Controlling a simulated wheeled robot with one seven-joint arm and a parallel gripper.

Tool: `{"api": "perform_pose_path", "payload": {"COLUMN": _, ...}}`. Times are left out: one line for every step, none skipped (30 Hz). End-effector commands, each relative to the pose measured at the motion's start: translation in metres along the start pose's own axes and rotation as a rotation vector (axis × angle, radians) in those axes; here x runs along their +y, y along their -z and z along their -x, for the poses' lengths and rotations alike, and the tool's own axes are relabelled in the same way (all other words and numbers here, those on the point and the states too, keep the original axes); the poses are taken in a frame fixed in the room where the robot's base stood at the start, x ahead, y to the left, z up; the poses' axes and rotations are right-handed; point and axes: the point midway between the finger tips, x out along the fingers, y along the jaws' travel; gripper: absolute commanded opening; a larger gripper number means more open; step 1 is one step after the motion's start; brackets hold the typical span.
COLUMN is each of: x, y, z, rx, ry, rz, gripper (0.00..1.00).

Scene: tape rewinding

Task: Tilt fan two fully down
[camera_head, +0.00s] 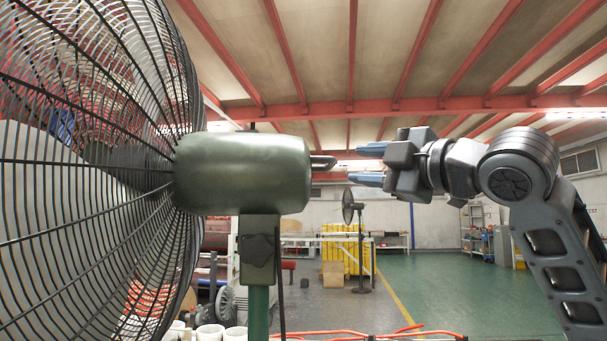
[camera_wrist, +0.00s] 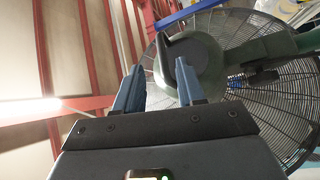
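A large fan fills the left of the head view, with a black wire cage (camera_head: 95,215), a green motor housing (camera_head: 243,172) and a post (camera_head: 258,312) below. A short dark handle (camera_head: 322,162) sticks out of the housing's rear. The housing looks about level. My gripper (camera_head: 362,164) is open and empty, its blue fingers pointing left just behind the handle, with a small gap in the picture. In the wrist view, the housing (camera_wrist: 208,62) and dark curved handle (camera_wrist: 172,42) lie beyond my open fingers. No label shows which fan is fan two.
A second, smaller-looking fan (camera_head: 349,207) stands on the floor farther back. Yellow goods (camera_head: 342,252) stand behind it. Red-orange bars (camera_head: 420,334) and white cylinders (camera_head: 210,332) show along the bottom edge. The green floor (camera_head: 470,295) at right is mostly clear.

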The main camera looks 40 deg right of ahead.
Motion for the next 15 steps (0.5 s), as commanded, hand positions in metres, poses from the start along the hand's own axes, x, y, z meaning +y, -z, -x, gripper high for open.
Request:
{"api": "perform_pose_path", "payload": {"x": 0.002, "y": -0.002, "z": 0.003, "rx": -0.02, "ry": 0.013, "rz": 0.048, "gripper": 0.39}}
{"api": "perform_pose_path", "payload": {"x": 0.003, "y": -0.002, "z": 0.004, "rx": -0.029, "ry": 0.02, "rz": 0.069, "gripper": 0.39}}
{"api": "perform_pose_path", "payload": {"x": 0.004, "y": -0.003, "z": 0.005, "rx": -0.04, "ry": 0.029, "rz": 0.092, "gripper": 0.39}}
{"api": "perform_pose_path", "payload": {"x": 0.004, "y": -0.003, "z": 0.005, "rx": -0.047, "ry": 0.035, "rz": 0.105, "gripper": 0.39}}
{"api": "perform_pose_path", "payload": {"x": 0.005, "y": -0.004, "z": 0.006, "rx": -0.052, "ry": 0.04, "rz": 0.115, "gripper": 0.39}}
{"api": "perform_pose_path", "payload": {"x": 0.005, "y": -0.004, "z": 0.006, "rx": -0.056, "ry": 0.044, "rz": 0.125, "gripper": 0.39}}
{"api": "perform_pose_path", "payload": {"x": 0.005, "y": -0.004, "z": 0.005, "rx": -0.058, "ry": 0.046, "rz": 0.13, "gripper": 0.39}}
{"api": "perform_pose_path", "payload": {"x": 0.006, "y": -0.004, "z": 0.004, "rx": -0.06, "ry": 0.048, "rz": 0.133, "gripper": 0.39}}
{"api": "perform_pose_path", "payload": {"x": 0.006, "y": -0.004, "z": 0.001, "rx": -0.061, "ry": 0.049, "rz": 0.135, "gripper": 0.39}}
{"api": "perform_pose_path", "payload": {"x": 0.006, "y": -0.004, "z": -0.001, "rx": -0.061, "ry": 0.049, "rz": 0.135, "gripper": 0.39}}
{"api": "perform_pose_path", "payload": {"x": 0.006, "y": -0.004, "z": -0.005, "rx": -0.06, "ry": 0.05, "rz": 0.134, "gripper": 0.39}}
{"api": "perform_pose_path", "payload": {"x": 0.005, "y": -0.004, "z": -0.01, "rx": -0.06, "ry": 0.051, "rz": 0.133, "gripper": 0.39}}
{"api": "perform_pose_path", "payload": {"x": 0.005, "y": -0.005, "z": -0.014, "rx": -0.06, "ry": 0.05, "rz": 0.133, "gripper": 0.39}}
{"api": "perform_pose_path", "payload": {"x": 0.005, "y": -0.005, "z": -0.019, "rx": -0.06, "ry": 0.05, "rz": 0.133, "gripper": 0.39}}
{"api": "perform_pose_path", "payload": {"x": 0.005, "y": -0.005, "z": -0.026, "rx": -0.06, "ry": 0.05, "rz": 0.132, "gripper": 0.39}}
